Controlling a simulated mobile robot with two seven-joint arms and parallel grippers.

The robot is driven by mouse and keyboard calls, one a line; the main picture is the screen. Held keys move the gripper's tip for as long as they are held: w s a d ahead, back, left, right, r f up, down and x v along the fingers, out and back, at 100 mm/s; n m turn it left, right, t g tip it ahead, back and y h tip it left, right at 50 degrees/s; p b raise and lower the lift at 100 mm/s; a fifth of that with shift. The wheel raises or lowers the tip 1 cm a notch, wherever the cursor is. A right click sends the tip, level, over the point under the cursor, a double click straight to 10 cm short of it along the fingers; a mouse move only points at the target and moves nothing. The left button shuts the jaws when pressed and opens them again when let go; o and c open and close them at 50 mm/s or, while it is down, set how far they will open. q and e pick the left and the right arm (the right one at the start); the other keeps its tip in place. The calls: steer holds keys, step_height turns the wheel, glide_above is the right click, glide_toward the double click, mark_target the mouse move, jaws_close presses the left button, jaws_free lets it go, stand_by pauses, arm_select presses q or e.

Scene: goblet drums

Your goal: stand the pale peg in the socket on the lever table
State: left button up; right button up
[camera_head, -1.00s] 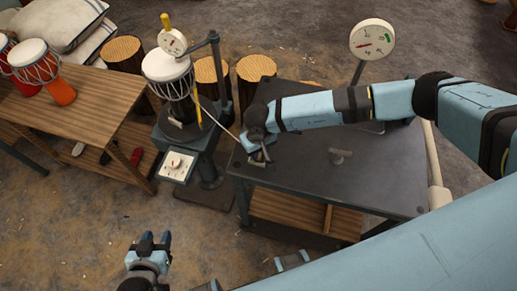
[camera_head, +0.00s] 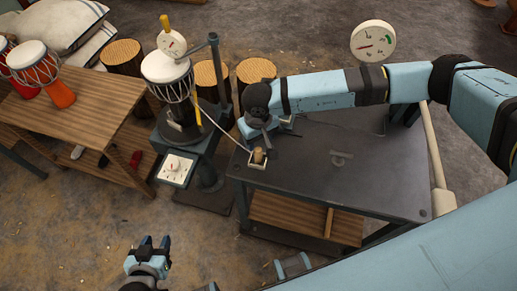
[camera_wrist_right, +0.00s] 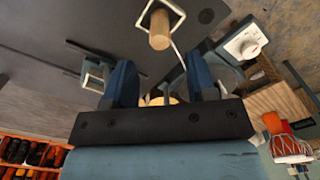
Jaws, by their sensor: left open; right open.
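The pale peg (camera_head: 259,156) stands upright in the small square socket (camera_head: 264,166) at the left corner of the dark lever table (camera_head: 345,185). In the right wrist view the peg (camera_wrist_right: 159,32) rises from the light-rimmed socket (camera_wrist_right: 179,14), beyond my fingertips and apart from them. Its lower end is hidden inside the rim. My right gripper (camera_wrist_right: 160,78) is open and empty; in the head view it hangs just behind the peg, partly hidden by my wrist. My left gripper (camera_head: 155,241) is open and empty, over the floor at the lower left.
A drum (camera_head: 168,78) stands in a press left of the table, with a thin cord running to the socket. A dial (camera_head: 373,42) stands behind the table. A wooden bench (camera_head: 80,105) with drums is at left.

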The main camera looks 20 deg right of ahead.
mark_target(258, 150)
steer(key=shift+r, duration=2.1)
